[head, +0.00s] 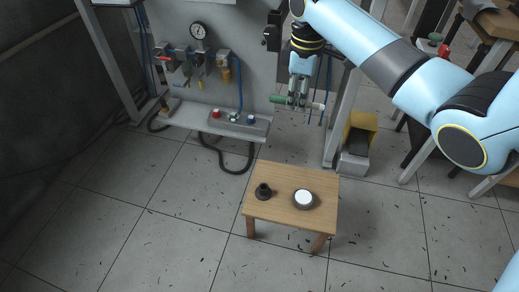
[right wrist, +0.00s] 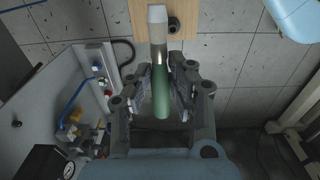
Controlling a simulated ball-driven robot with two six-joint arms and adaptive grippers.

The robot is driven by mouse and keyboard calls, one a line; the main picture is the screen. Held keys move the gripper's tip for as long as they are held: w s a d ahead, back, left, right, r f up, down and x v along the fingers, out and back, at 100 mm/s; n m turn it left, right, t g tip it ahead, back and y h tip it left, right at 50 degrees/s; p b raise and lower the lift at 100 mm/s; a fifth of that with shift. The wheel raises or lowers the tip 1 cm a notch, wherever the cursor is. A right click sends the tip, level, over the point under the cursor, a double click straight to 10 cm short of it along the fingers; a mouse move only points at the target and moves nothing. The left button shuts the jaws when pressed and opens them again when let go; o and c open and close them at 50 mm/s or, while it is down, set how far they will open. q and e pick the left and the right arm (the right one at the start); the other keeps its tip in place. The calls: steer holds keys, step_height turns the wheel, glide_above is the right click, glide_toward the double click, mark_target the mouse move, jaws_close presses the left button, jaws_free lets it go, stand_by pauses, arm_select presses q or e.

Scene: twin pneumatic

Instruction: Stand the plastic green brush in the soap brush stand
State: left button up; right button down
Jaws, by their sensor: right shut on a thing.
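The green brush (head: 280,100) is held level in the air by my right gripper (head: 298,103), high above and behind the small table. In the right wrist view the fingers (right wrist: 168,95) are shut on its green handle (right wrist: 161,100), and its pale head (right wrist: 157,28) points to the top of the picture. A small black round holder, which looks like the soap brush stand (head: 263,191), stands upright on the left of the table; what looks like the same holder shows beside the brush head in the right wrist view (right wrist: 174,24). My left gripper is not in view.
The wooden table (head: 290,221) also bears a white disc in a dark round dish (head: 303,198), right of the holder. Behind are a grey panel with a gauge (head: 199,31), a shelf with buttons (head: 238,121) and a hanging hose. A yellow-black pedal box (head: 358,143) stands right.

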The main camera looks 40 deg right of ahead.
steer(key=w+d+f+n+b, duration=0.2)
steer(key=f+n+b, duration=0.35)
steer(key=f, duration=0.55)
steer(key=w+d+f+n+b, duration=0.2)
steer(key=w+f+n+b, duration=0.15)
steer(key=f+b, duration=0.5)
steer(key=s+a+f+b, duration=0.1)
steer(key=a+f+b, duration=0.1)
steer(key=a+f, duration=0.1)
steer(key=s+a+f+b, duration=0.1)
steer(key=a+f+b, duration=0.1)
steer(key=a+f, duration=0.2)
steer(key=s+a+f+b, duration=0.1)
steer(key=a+f+b, duration=0.1)
steer(key=a+f, duration=0.2)
steer(key=shift+s+f, duration=0.15)
steer(key=shift+f, duration=0.8)
steer(key=shift+r, duration=0.25)
steer(key=shift+f, duration=0.65)
steer(key=c, duration=1.2)
jaws_free()
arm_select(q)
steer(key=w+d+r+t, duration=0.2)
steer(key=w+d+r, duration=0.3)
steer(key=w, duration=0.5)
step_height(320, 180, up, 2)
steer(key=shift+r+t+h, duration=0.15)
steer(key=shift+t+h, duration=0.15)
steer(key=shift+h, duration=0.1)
